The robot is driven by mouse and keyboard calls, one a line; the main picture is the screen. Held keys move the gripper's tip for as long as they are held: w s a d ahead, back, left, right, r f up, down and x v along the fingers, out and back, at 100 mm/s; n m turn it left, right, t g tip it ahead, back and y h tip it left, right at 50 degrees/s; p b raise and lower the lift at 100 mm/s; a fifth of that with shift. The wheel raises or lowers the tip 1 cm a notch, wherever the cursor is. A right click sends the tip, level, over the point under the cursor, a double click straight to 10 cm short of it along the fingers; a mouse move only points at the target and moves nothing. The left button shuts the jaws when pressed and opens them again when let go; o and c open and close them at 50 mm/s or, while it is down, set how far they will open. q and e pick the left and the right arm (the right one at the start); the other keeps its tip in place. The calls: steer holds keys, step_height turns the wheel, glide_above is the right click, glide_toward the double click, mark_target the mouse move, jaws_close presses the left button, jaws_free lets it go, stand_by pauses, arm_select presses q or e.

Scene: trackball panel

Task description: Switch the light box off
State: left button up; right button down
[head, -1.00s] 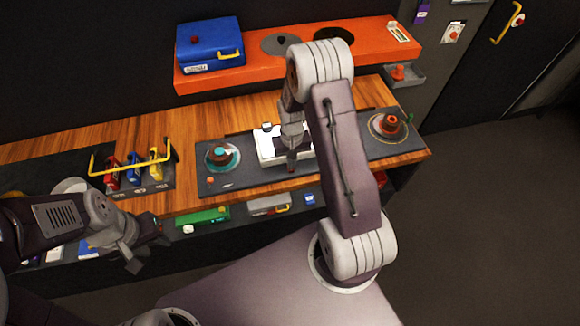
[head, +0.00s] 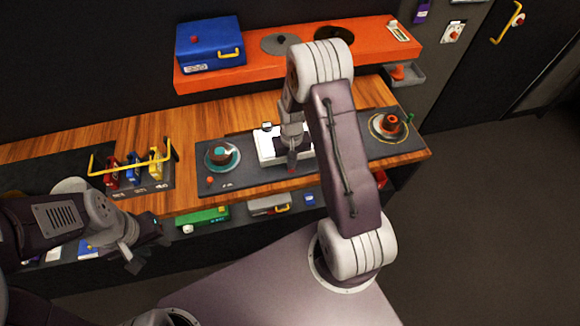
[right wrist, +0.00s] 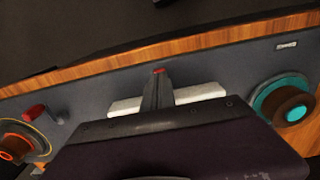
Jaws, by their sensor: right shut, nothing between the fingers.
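The light box (head: 268,147) is a pale white slab on the dark panel, between the two trackballs. It also shows on both sides of my fingers in the right wrist view (right wrist: 200,92). My right gripper (head: 292,168) is shut and empty, pointing down at the light box's front edge. A small red spot (right wrist: 159,71) shows right at the fingertips in the right wrist view; I cannot tell whether they touch it. The gripper and forearm hide part of the box. My left gripper (head: 145,246) hangs at the counter's front left, away from the box; its jaw opening is unclear.
A teal-ringed trackball (head: 222,157) is left of the light box and an orange one (head: 391,124) right. A yellow rail (head: 130,165) guards several coloured items at the left. A blue case (head: 210,45) stands on the orange shelf (head: 260,72) behind. Bare wood lies behind the panel.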

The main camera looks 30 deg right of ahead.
steer(key=shift+f+b, duration=0.55)
steer(key=shift+f, duration=0.2)
steer(key=shift+r, duration=0.1)
stand_by(0.3)
step_height(320, 180, up, 7)
steer(key=p, duration=0.6)
stand_by(0.3)
